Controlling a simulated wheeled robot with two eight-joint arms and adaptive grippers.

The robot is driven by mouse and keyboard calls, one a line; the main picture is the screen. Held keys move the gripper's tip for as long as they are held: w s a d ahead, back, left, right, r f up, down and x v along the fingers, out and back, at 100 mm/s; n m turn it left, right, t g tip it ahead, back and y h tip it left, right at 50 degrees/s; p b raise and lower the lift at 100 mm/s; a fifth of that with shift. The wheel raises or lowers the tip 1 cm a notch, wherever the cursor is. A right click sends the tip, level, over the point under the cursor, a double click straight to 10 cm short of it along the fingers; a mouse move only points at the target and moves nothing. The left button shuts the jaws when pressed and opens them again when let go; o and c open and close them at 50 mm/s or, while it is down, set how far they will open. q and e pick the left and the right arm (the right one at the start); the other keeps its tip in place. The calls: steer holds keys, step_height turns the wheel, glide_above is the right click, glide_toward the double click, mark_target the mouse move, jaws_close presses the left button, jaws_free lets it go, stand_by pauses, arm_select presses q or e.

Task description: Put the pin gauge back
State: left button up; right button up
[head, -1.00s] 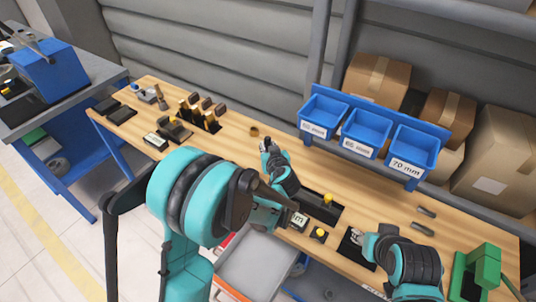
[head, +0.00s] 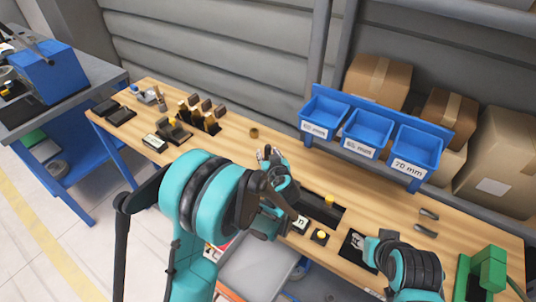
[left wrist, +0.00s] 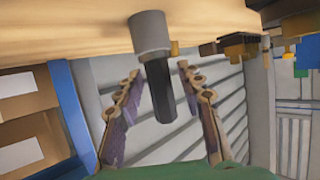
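The pin gauge shows in the left wrist view as a grey cylinder with a dark six-sided handle (left wrist: 158,88). The bench is at the top of that view. My left gripper (left wrist: 159,72) has one finger on each side of the handle, with a narrow gap showing on both sides. In the head view my left gripper (head: 268,153) is over the middle of the bench; its own fingers and arm mostly hide the gauge there. My right gripper (head: 360,243) is low over a black pad (head: 350,250) near the front edge; its fingers are too small to judge.
A small brass ring (head: 254,133) stands behind my left gripper. Blue bins (head: 367,133) line the back. Dark blocks (head: 195,118) stand at left.

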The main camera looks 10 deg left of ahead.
arm_select(q)
steer(key=shift+s+d+r, duration=0.1)
steer(key=shift+s+r, duration=0.05)
steer(key=shift+r, duration=0.15)
steer(key=p+v, duration=0.3)
steer(key=v, duration=0.8)
steer(key=s+a+r+m+g+h, duration=0.2)
steer(key=s+a+r+g, duration=0.15)
steer(key=s+a, duration=0.45)
steer(key=s+r+m+g+h, duration=0.1)
steer(key=s+m+g+h, duration=0.1)
steer(key=s, duration=1)
steer(key=shift+s+a+m+h, duration=0.3)
steer(key=shift+a+h, duration=0.05)
steer(key=shift+h, duration=0.35)
